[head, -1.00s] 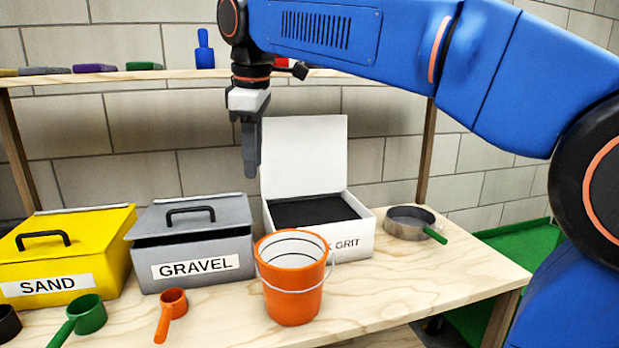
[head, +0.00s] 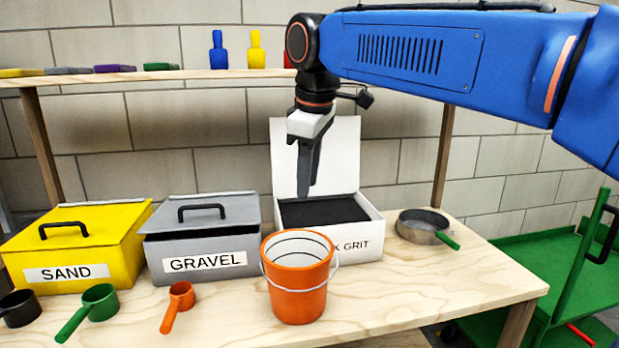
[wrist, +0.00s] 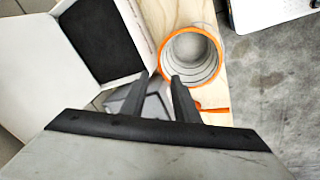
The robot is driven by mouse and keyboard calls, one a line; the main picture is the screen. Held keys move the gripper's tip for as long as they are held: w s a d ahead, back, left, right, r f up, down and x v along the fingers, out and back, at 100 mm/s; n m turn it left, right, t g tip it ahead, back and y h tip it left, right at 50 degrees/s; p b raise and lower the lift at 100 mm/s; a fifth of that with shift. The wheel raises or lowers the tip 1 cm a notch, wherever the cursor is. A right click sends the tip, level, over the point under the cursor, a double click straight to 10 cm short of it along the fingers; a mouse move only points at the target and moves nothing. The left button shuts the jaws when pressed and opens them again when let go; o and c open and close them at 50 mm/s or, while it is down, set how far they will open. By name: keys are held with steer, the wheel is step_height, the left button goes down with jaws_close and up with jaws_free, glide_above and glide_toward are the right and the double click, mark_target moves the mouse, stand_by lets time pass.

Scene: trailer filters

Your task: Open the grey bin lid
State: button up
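The grey bin (head: 200,262) labelled GRAVEL stands on the wooden table in the head view, between the yellow bin and the white box. Its grey lid (head: 212,213) has a black handle (head: 201,212). A dark gap shows under the lid's front edge, so it looks slightly raised there. My gripper (head: 306,190) points down, to the right of the grey bin and above the white box's area. In the wrist view my gripper (wrist: 160,78) has its two fingers apart with nothing held. A grey-white shape between the fingers may be part of the bin.
The white grit box (head: 332,215) stands open, its lid upright. An orange bucket (head: 298,300) stands in front. The yellow SAND bin (head: 75,255) is at left. Scoops (head: 178,302) lie along the front; a pan (head: 420,228) sits at right. A shelf (head: 130,76) runs behind.

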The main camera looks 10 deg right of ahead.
jaws_close()
steer(key=n+t, duration=0.3)
steer(key=n, duration=2.1)
glide_toward(205, 220)
steer(key=x, duration=0.4)
steer(key=shift+w+a+f, duration=0.1)
steer(key=shift+a+f, duration=0.05)
steer(key=shift+f, duration=0.2)
